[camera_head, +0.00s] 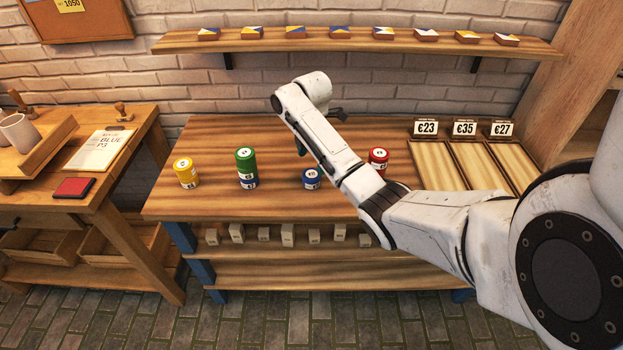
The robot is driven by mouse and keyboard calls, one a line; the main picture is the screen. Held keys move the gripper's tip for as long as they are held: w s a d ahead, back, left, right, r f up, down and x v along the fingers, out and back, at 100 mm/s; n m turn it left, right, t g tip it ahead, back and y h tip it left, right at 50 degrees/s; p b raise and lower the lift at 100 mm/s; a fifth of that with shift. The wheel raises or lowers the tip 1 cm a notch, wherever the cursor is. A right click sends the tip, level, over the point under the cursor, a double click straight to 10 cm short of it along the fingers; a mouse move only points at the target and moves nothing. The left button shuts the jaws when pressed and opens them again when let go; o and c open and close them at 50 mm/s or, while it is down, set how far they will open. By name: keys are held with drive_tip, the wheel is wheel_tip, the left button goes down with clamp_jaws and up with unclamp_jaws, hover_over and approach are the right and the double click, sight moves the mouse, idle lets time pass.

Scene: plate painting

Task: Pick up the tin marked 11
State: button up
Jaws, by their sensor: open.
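A short blue tin (311,179) stands on the wooden table, in front of the arm's left side. The mark on its white lid looks like 11 but is too small to be sure. A yellow tin stack (186,174) and a green tin (245,160) on a blue tin (249,183) stand to its left. A red tin (378,158) stands to its right, behind the arm. Something green (300,148) shows partly behind the arm. My gripper (337,115) is open, mostly hidden behind my own arm, above the table's back; its exact distance from the tins cannot be told.
Three wooden trays with price cards (465,128) fill the table's right. A wall shelf (380,41) with small boxes runs above the back. Small blocks (287,235) line the lower shelf. A side bench (72,187) holds a red pad, paper and cups. The table's left front is clear.

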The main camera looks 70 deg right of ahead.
sight(312, 174)
drive_tip(key=shift+d+f+p, duration=0.2)
drive_tip(key=shift+f+p, duration=0.15)
drive_tip(key=shift+f, duration=3.3)
drive_tip(key=c, duration=1.2)
drive_tip(key=shift+r, duration=0.2)
